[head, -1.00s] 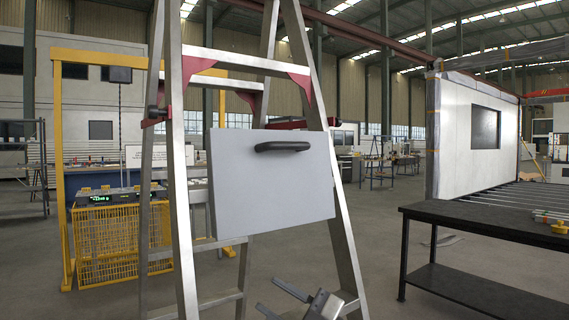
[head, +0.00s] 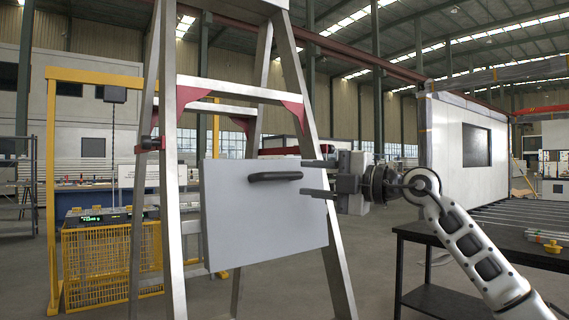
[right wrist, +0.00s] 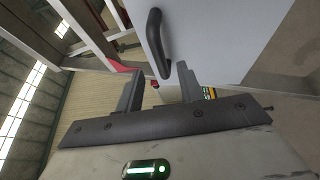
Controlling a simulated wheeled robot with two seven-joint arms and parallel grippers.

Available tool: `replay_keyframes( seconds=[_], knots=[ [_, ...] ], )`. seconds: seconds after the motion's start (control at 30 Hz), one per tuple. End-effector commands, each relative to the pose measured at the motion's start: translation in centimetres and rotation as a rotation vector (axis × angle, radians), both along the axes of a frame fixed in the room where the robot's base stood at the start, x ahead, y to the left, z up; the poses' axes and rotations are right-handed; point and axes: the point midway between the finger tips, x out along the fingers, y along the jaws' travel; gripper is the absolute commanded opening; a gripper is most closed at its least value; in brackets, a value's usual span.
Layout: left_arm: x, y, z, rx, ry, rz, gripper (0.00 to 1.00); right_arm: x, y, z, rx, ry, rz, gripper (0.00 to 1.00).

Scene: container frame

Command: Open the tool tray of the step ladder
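The step ladder (head: 173,190) stands upright in the middle of the head view, with aluminium rails and red corner brackets. Its tool tray (head: 265,225) is a light grey panel, close to upright and slightly tilted, with a black bar handle (head: 275,176) near its top edge. My right gripper (head: 319,177) is open and empty just right of the handle, its two fingers pointing left, one above the other. In the right wrist view, the handle (right wrist: 156,42) lies beyond the open fingertips (right wrist: 160,75), apart from them. My left gripper is not in view.
A black table (head: 480,255) stands at the right, behind my right forearm. A yellow frame (head: 52,190) with a yellow wire basket (head: 97,268) stands behind the ladder on the left. The floor around the ladder looks clear.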

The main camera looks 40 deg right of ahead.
Motion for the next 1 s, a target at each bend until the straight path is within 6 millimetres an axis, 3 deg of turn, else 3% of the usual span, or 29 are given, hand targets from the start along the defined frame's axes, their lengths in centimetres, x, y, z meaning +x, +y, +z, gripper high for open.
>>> replay_keyframes(
  seconds=[0.03,0.13,0.4,0.87,1.0],
  knots=[
    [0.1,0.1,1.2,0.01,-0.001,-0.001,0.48,0.9,0.3,0.9,-0.001,0.002,0.0,0.38],
    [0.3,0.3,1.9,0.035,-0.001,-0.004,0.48,2.5,0.7,1.0,0.001,-0.002,0.001,0.38],
    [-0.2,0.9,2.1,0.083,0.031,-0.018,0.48,5.6,1.6,0.8,0.004,-0.003,0.0,0.38],
    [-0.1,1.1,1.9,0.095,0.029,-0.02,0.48,6.5,1.9,0.4,0.001,-0.002,0.0,0.38],
    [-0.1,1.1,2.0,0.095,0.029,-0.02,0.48,6.5,1.9,0.4,0.0,-0.002,0.001,0.0]
  ],
)
